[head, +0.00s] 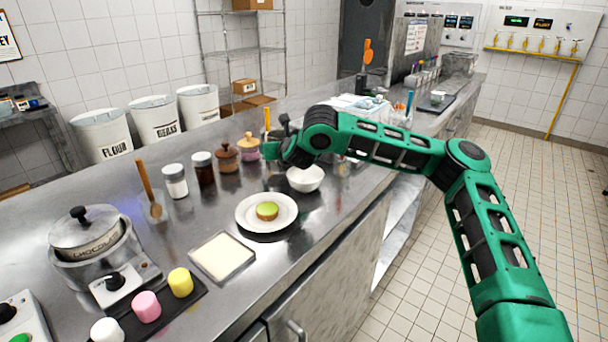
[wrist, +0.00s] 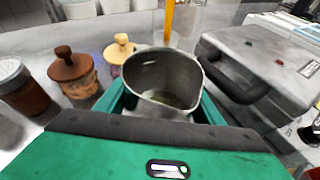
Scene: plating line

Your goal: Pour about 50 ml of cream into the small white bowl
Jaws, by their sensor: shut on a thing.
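In the head view my gripper (head: 277,150) is just left of and behind the small white bowl (head: 306,180), and the arm hides most of the jug. The bowl sits on the steel counter; its contents are not clear. The bowl does not show in the wrist view.
A white plate (head: 252,222) with a green-topped round piece lies in front of the bowl. Lidded pots (head: 226,158) and jars (head: 175,182) stand to the left. A square tray (head: 222,270) lies nearer. A grey case-like box (wrist: 255,70) is right of the jug.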

